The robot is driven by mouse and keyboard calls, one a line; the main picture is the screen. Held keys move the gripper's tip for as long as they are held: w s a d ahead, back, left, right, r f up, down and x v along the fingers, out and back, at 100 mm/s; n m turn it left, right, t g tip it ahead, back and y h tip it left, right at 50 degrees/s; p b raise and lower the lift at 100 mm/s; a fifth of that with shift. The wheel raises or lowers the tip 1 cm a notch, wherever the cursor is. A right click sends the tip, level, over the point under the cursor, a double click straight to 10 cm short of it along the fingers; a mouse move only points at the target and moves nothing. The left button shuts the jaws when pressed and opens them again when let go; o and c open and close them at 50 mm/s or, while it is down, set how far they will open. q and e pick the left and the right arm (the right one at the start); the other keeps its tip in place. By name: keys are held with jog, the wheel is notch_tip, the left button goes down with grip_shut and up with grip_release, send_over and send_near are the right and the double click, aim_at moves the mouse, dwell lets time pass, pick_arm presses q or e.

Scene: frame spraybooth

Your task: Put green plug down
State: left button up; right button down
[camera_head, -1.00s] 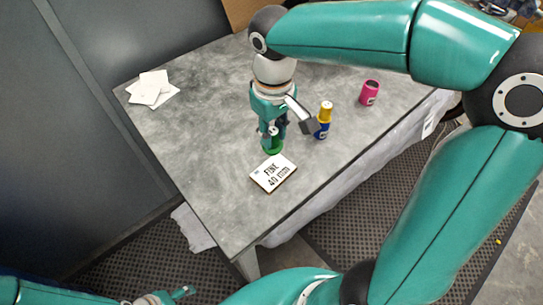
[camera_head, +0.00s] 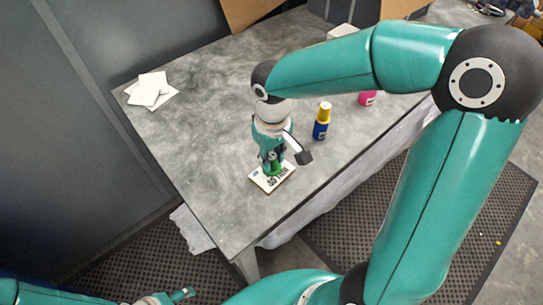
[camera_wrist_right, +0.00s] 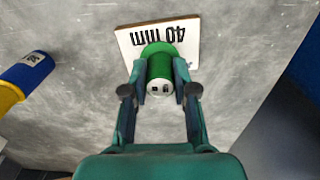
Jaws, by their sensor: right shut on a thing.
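My right gripper (camera_head: 272,163) is shut on the green plug (camera_wrist_right: 160,66). In the wrist view its two fingers (camera_wrist_right: 160,80) press on both sides of the plug. The plug is over the white plate (camera_wrist_right: 193,38) marked "40 mm" and hides part of it. The plate also shows in the head view (camera_head: 284,179), under the plug, lying on the grey table (camera_head: 215,150). I cannot tell whether the plug touches the plate. My left gripper (camera_head: 180,295) is at the bottom left, off the table, seen only in part.
A blue bottle with a yellow cap (camera_head: 321,124) stands right of my right gripper, and also shows in the wrist view (camera_wrist_right: 26,73). A pink pot (camera_head: 367,98) is partly hidden by my right arm. White papers (camera_head: 152,90) lie at the far left.

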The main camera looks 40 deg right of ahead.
aim_at(272, 157)
jog(key=c, duration=0.9)
grip_release()
jog(key=shift+r, duration=0.1)
notch_tip(272, 157, up, 12)
jog(key=shift+p, duration=0.35)
